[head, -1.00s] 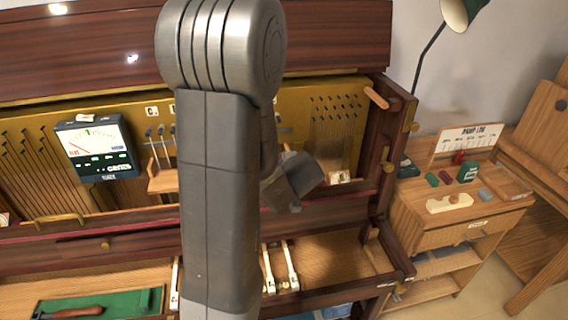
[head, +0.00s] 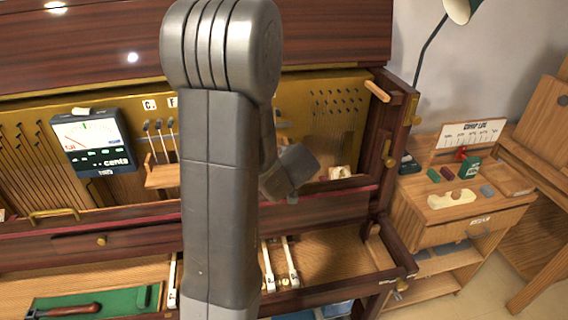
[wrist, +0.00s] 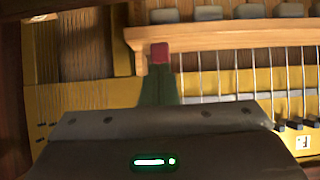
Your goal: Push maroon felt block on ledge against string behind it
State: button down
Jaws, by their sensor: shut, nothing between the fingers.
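A small maroon-red block (wrist: 159,53) shows in the wrist view at the left part of a pale wooden ledge (wrist: 230,36). Thin vertical strings (wrist: 233,80) run below the ledge to its right. My gripper (wrist: 159,70) is shut; a dark green tapered shape, seemingly its fingers, reaches from the housing up to the block in the picture. I cannot tell whether they touch. In the head view a wooden ledge (head: 161,176) shows left of my arm, with no maroon block visible there; my arm covers the area to its right.
A tuning meter (head: 93,142) stands left of the ledge. A side table (head: 425,209) at the right holds small coloured blocks. The tray with a green mat (head: 120,301) lies low at left. The wooden case side (head: 389,150) bounds the right.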

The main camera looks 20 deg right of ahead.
jog(key=shift+w+d+f, duration=0.15)
jog(key=shift+w+d, duration=0.05)
jog(key=shift+w, duration=0.6)
jog(key=shift+w+d+f, duration=0.2)
jog(key=shift+w, duration=0.6)
jog(key=shift+w+d+f, duration=0.15)
jog(key=shift+w+d, duration=0.05)
jog(key=shift+w, duration=0.6)
jog(key=s+a+r+p, duration=0.1)
jog(key=s+a+p, duration=0.1)
jog(key=s, duration=0.5)
jog(key=shift+s+r, duration=0.25)
jog(key=shift+s, duration=0.15)
jog(key=w, duration=0.2)
jog(key=w+d+f+b, duration=0.1)
jog(key=w, duration=0.2)
jog(key=w+d+b, duration=0.1)
jog(key=w, duration=0.1)
jog(key=shift+w+f, duration=0.3)
jog(key=shift+w, duration=0.1)
jog(key=shift+s, duration=0.2)
